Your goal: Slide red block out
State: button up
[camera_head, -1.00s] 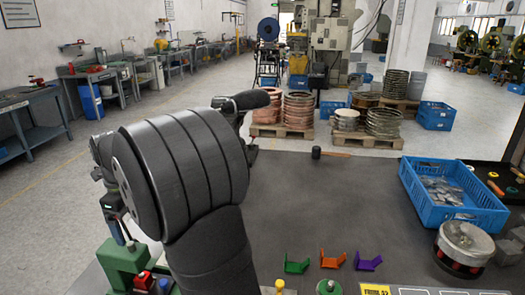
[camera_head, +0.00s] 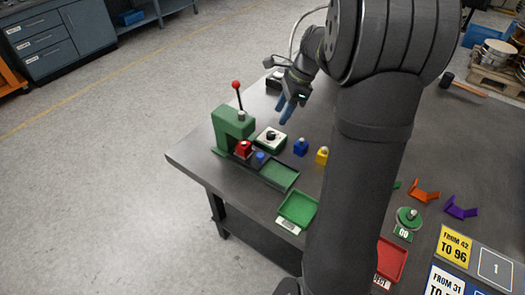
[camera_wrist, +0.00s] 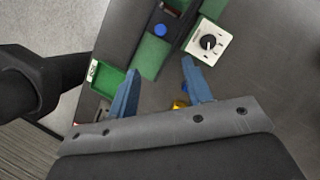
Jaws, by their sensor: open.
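The red block (camera_head: 243,149) sits low at the front of the green press (camera_head: 232,126), beside a blue round button (camera_head: 260,155). The press has a lever with a red ball on top. A green channel (camera_head: 279,174) runs from the press toward the lower right. My gripper (camera_head: 284,117) is above the table, to the right of and behind the press, clear of the red block. In the wrist view my blue fingers (camera_wrist: 161,67) are apart with nothing between them. The blue button (camera_wrist: 160,30) shows there; the red block cannot be made out clearly.
A white box with a black knob (camera_head: 270,139) stands right beside the press. A blue block (camera_head: 300,147) and a yellow block (camera_head: 322,155) stand farther right. A green tray (camera_head: 298,208) lies near the front edge. My arm covers part of the table.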

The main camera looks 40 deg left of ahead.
send_near(261, 155)
jog(key=shift+n, duration=0.3)
jog(key=x, duration=0.8)
jog(key=shift+a+f, duration=0.15)
jog(key=shift+f, duration=0.1)
grip_shut()
